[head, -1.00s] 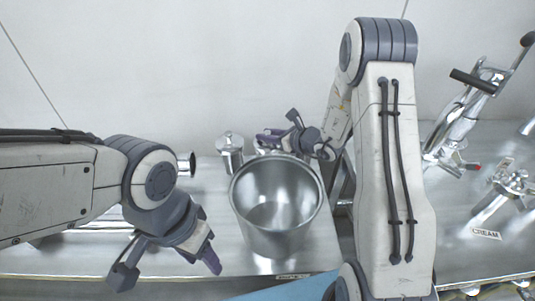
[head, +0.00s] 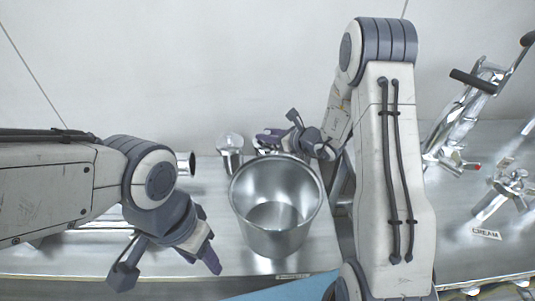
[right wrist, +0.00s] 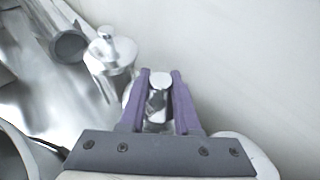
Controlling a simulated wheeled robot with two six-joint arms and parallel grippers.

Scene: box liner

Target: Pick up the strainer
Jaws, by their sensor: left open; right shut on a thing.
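My right gripper (head: 266,143) is behind the large steel pot (head: 277,240), near the wall. In the right wrist view its purple fingers (right wrist: 160,85) are shut on a small shiny metal piece (right wrist: 160,96) with a rounded end. Most of this piece is hidden between the fingers, and I cannot tell for sure that it is the strainer. A small metal canister (head: 231,160) stands just left of the right gripper; its knobbed lid (right wrist: 108,50) shows in the right wrist view. My left gripper (head: 168,262) is open and empty, left of the pot.
Another open metal cylinder (head: 187,164) is partly behind my left arm. Metal taps and levers (head: 460,120) stand at the right, with a CREAM label (head: 486,232). The steel counter (head: 310,262) is bare at the pot's front right. A pale wall (head: 220,60) closes the back.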

